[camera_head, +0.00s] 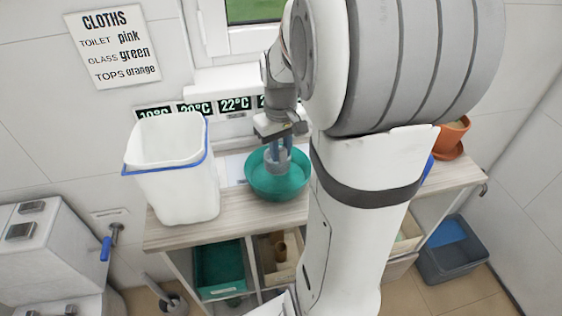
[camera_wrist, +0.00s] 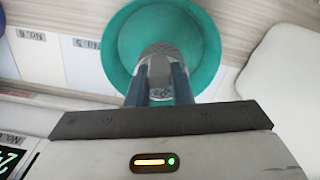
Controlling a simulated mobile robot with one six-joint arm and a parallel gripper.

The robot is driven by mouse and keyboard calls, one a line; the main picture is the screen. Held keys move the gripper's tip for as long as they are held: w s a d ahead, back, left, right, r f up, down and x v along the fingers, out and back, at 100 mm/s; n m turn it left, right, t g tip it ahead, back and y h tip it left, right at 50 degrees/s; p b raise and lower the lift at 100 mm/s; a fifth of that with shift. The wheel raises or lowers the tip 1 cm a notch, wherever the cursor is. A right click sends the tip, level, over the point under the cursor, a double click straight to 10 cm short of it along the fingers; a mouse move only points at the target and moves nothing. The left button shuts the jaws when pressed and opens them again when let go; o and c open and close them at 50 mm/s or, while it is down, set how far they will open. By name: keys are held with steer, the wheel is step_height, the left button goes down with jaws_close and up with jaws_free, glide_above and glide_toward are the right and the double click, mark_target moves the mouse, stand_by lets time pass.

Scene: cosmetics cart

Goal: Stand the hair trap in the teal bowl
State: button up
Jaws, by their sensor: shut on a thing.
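The teal bowl (camera_head: 262,188) stands on the wooden top of the cart, just right of the white bin. It also shows in the wrist view (camera_wrist: 128,48). The hair trap (camera_head: 276,166) is a grey cylinder, upright within the bowl's outline. In the wrist view the hair trap (camera_wrist: 160,50) shows between my fingers, over the bowl. My gripper (camera_head: 279,150) points down with its blue-grey fingers shut on the hair trap. I cannot tell whether the trap's lower end touches the bowl floor.
A white bin (camera_head: 185,190) with a blue rim stands close on the left. My arm hides the middle of the cart top (camera_head: 180,236). A terracotta pot (camera_head: 451,138) stands at the far right. Shelves below hold a teal crate (camera_head: 220,268). The wall is close behind.

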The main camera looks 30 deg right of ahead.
mark_target(281, 163)
steer(key=shift+s+f, duration=0.1)
steer(key=shift+f, duration=2.2)
steer(key=shift+f, duration=0.2)
steer(key=o, duration=0.9)
step_height(281, 163, up, 12)
steer(key=shift+r, duration=0.1)
steer(key=s+a+f+t, duration=0.1)
steer(key=s+a, duration=0.2)
steer(key=a, duration=0.1)
steer(key=s+a+f, duration=0.1)
steer(key=s+a, duration=0.2)
steer(key=s, duration=0.1)
steer(key=s+a+f+t, duration=0.1)
steer(key=s+a, duration=0.2)
steer(key=a, duration=0.1)
steer(key=shift+s+a+f+t, duration=0.15)
steer(key=shift+s+a+t, duration=0.15)
steer(key=shift+s+a, duration=0.1)
